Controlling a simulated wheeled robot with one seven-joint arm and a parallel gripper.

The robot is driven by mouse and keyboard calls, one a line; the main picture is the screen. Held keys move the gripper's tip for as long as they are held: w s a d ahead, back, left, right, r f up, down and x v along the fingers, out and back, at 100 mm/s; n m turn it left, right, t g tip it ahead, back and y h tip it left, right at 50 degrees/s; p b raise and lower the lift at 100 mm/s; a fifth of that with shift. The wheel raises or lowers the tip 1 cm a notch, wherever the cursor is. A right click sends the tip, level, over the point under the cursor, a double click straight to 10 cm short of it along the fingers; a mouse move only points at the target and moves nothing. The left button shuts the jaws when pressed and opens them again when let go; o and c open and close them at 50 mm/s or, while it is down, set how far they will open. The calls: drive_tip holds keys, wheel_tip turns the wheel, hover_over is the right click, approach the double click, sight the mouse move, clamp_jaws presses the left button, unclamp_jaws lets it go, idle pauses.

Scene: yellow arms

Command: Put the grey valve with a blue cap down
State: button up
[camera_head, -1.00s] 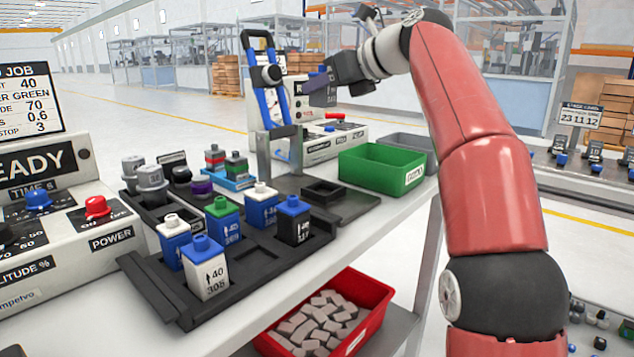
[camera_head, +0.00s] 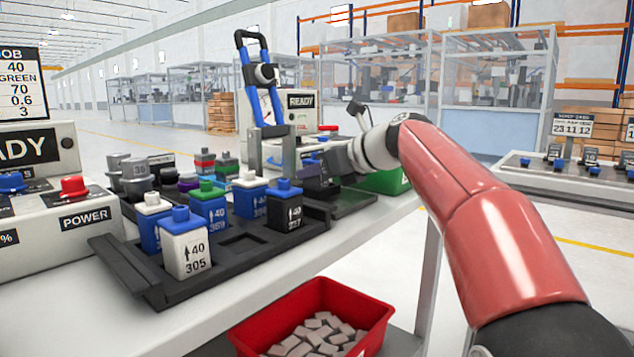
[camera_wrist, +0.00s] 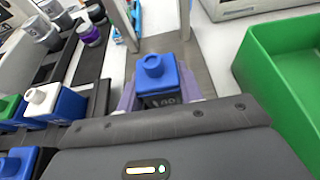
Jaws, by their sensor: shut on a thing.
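My gripper (camera_head: 318,168) is low beside the blue-handled press (camera_head: 262,75), above the dark plate at its foot. In the wrist view my gripper (camera_wrist: 162,95) has its purplish fingers on both sides of a valve with a blue cap (camera_wrist: 154,68). The valve's cap points up toward the camera, and a dark label side shows below it. Its lower part is hidden, so I cannot tell whether it touches the plate. In the head view my gripper mostly hides it.
A dark tray (camera_head: 135,277) with several capped valves and an empty slot (camera_head: 243,243) lies to the left. A green bin (camera_wrist: 262,60) stands close on the right. A red bin (camera_head: 370,318) of grey pieces sits below the table. A control box (camera_head: 55,225) stands at left.

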drive_tip(key=o, duration=1.1)
drive_tip(key=shift+f, duration=0.3)
drive_tip(key=p+v, duration=0.1)
drive_tip(key=v, duration=1.1)
drive_tip(key=shift+s+d, duration=0.1)
